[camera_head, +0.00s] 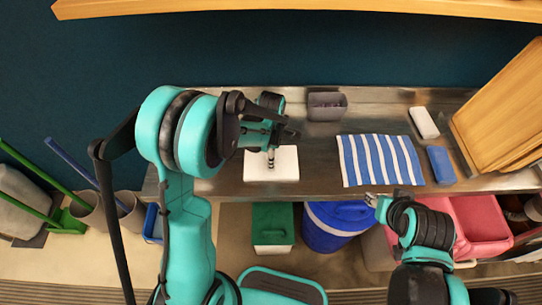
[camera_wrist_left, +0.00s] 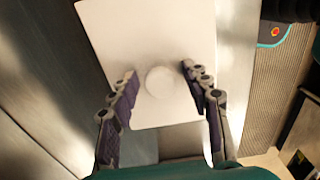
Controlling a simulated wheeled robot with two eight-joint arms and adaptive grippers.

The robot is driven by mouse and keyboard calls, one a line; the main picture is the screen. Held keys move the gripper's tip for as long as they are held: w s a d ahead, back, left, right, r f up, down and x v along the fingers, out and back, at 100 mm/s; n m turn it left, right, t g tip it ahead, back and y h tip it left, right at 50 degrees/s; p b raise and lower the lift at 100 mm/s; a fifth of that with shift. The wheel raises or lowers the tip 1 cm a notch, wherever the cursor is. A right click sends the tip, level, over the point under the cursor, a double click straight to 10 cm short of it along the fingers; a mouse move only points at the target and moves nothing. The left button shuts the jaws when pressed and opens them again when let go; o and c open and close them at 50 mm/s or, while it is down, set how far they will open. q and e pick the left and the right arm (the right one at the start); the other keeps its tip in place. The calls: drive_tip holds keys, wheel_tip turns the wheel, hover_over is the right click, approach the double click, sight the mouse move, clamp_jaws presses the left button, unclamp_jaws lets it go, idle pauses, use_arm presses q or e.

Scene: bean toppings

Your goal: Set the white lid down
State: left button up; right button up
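The white lid (camera_head: 285,172) is a flat square plate on the steel counter, near its front edge. My left gripper (camera_head: 271,160) points down over the lid. In the left wrist view its fingers (camera_wrist_left: 158,80) stand apart on either side of the knob, with a small gap on each side. My right gripper (camera_head: 372,201) is in front of the counter's front edge, away from the lid; its fingers are too small to judge.
On the steel counter (camera_head: 320,182) are a grey container (camera_head: 327,106), a striped cloth (camera_head: 380,160), a white block (camera_head: 424,122), a blue block (camera_head: 440,165) and wooden boards (camera_head: 500,115). Below stand a green bin (camera_head: 272,224), a blue bin (camera_head: 330,236) and a pink bin (camera_head: 482,220).

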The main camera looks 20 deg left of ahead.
use_arm(q)
drive_tip(key=shift+r, duration=0.15)
drive_tip(key=s+r+m+t+p, duration=0.1)
drive_tip(key=s+r+m+p, duration=0.15)
drive_tip(key=r, duration=0.55)
drive_tip(key=s+r+m+t+p, duration=0.1)
drive_tip(key=s+r+m, duration=0.15)
drive_tip(key=r, duration=0.55)
drive_tip(key=s+a+r+m+t, duration=0.3)
drive_tip(key=s+m+t, duration=0.2)
drive_tip(key=s+m, duration=0.6)
drive_tip(key=m, duration=0.5)
drive_tip(key=shift+r, duration=0.2)
drive_tip(key=shift+f, duration=0.1)
